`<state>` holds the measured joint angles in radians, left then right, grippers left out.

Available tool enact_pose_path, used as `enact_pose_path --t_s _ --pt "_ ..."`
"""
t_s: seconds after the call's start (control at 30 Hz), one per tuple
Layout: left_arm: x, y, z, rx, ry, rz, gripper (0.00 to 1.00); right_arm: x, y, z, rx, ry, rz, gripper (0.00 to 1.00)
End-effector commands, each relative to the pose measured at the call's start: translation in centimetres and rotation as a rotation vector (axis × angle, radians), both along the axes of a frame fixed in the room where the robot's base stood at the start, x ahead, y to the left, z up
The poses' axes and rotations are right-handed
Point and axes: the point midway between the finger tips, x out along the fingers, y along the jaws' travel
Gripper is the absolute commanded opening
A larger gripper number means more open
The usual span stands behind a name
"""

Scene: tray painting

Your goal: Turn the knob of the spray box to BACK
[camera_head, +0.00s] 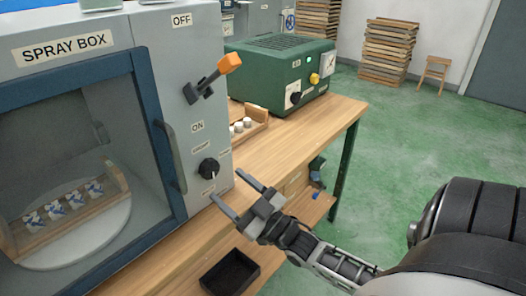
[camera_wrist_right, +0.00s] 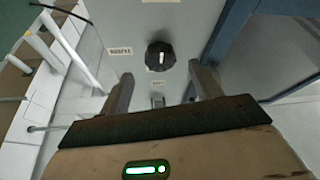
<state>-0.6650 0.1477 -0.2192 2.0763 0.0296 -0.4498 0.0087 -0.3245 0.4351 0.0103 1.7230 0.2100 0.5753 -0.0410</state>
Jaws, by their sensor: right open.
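The grey spray box (camera_head: 158,30) fills the left of the head view. Its black knob (camera_head: 208,168) with a white pointer mark sits on the right front panel, below the ON label. The small labels around it are too small to read with certainty. In the right wrist view the knob (camera_wrist_right: 160,50) lies just beyond and between the fingertips. My right gripper (camera_head: 224,184) is open and empty, its fingers spread in front of the panel slightly below the knob; it also shows in the wrist view (camera_wrist_right: 160,74). My left gripper is not in view.
A lever with an orange handle (camera_head: 229,64) juts from the panel above the knob. The blue-framed door (camera_head: 158,140) has a grey handle and looks shut; painted pieces lie on a tray inside. A green machine (camera_head: 262,70) stands on the wooden bench (camera_head: 315,118). A black bin (camera_head: 230,272) sits below.

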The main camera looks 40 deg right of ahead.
Motion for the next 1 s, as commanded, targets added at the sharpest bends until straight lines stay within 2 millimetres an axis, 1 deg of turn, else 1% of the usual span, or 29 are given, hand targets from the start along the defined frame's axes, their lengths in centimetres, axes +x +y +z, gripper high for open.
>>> enact_pose_path --t_s 0.03,0.2,0.3,0.4,0.5,0.6,1.0 --pt "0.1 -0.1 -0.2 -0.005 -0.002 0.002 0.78 -1.4 -0.2 -0.9 0.0 0.006 0.0 0.64" --pt "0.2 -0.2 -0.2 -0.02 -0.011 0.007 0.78 -5.1 -0.9 -2.3 0.0 0.004 0.0 0.64" --pt "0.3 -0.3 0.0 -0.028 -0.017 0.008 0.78 -6.8 -1.2 -3.0 0.002 0.002 0.0 0.64" --pt "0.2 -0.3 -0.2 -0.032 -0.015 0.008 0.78 -8.2 -1.5 -3.5 0.002 0.001 0.0 0.64" --pt "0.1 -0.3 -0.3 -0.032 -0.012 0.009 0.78 -9.0 -1.6 -3.7 0.002 -0.001 0.001 0.64" --pt "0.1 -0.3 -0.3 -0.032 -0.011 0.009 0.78 -9.4 -1.7 -3.8 0.001 -0.002 0.001 0.64" --pt "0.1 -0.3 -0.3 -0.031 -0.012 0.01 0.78 -9.5 -1.7 -3.8 0.001 -0.002 0.0 0.64"
